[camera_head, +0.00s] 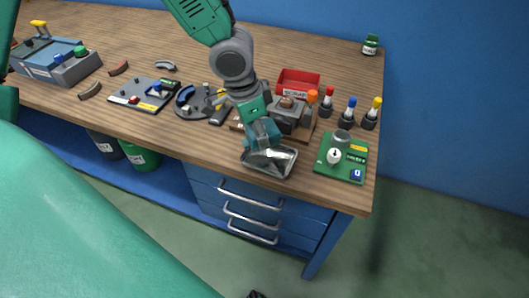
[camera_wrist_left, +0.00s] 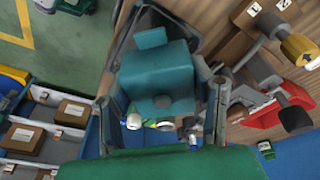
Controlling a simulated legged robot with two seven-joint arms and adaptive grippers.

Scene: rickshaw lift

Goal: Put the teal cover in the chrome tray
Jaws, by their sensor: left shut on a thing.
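The chrome tray (camera_head: 286,167) sits at the front edge of the wooden bench, shallow and shiny. My left gripper (camera_head: 260,132) points down just above the tray's back side. It is shut on the teal cover (camera_wrist_left: 152,72), a blocky piece that shows between the fingers in the left wrist view. In the head view the cover is mostly hidden by the gripper, and I cannot tell whether it touches the tray. In the left wrist view a grey rim shows behind the cover. My right gripper is not in view.
A grey vise-like fixture (camera_head: 287,116) stands close behind the tray. A green board (camera_head: 331,172) with parts lies to the right. A red scrap bin (camera_head: 297,79) and several colour-topped tools stand behind. Blue drawers (camera_head: 252,212) are below the front edge.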

